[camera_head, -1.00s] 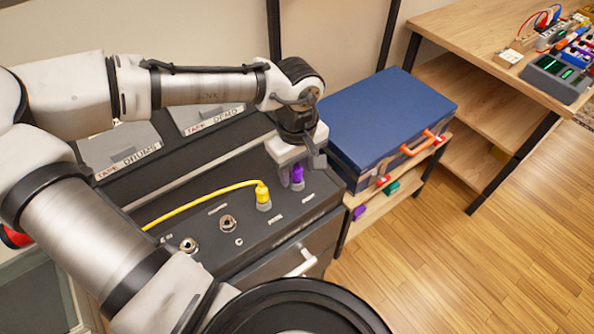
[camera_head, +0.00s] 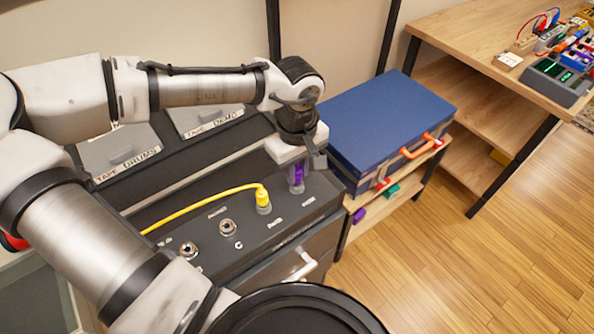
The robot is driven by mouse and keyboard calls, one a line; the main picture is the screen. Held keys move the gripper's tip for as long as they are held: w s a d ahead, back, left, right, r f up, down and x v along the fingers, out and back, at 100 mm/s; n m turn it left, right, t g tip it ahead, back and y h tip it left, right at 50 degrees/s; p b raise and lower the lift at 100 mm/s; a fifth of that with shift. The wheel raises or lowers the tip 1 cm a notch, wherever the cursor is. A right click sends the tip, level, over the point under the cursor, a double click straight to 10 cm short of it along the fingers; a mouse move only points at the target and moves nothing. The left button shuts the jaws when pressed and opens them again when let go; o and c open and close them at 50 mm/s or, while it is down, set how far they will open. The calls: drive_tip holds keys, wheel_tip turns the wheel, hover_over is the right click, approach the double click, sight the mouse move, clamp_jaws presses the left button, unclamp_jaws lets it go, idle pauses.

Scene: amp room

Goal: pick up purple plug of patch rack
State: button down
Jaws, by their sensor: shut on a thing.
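The purple plug (camera_head: 296,174) stands upright at the right end of the dark patch rack (camera_head: 190,217). My gripper (camera_head: 297,165) points down over it and is shut on it. The gripper partly hides the upper part of the plug. The plug's lower end is at a socket on the rack top; I cannot tell whether it is fully seated. A yellow plug (camera_head: 263,199) with a yellow cable stands in a socket to the left of the purple one. Two bare sockets (camera_head: 228,228) are further left.
A blue case (camera_head: 385,118) with an orange handle stands right of the rack on a wooden shelf. A wooden table (camera_head: 490,40) with electronics is at far right. The floor (camera_head: 450,250) between is clear.

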sight(297, 167)
wheel_tip(297, 167, up, 19)
drive_tip(key=b, duration=0.1)
drive_tip(key=shift+r, duration=0.15)
idle(0.7)
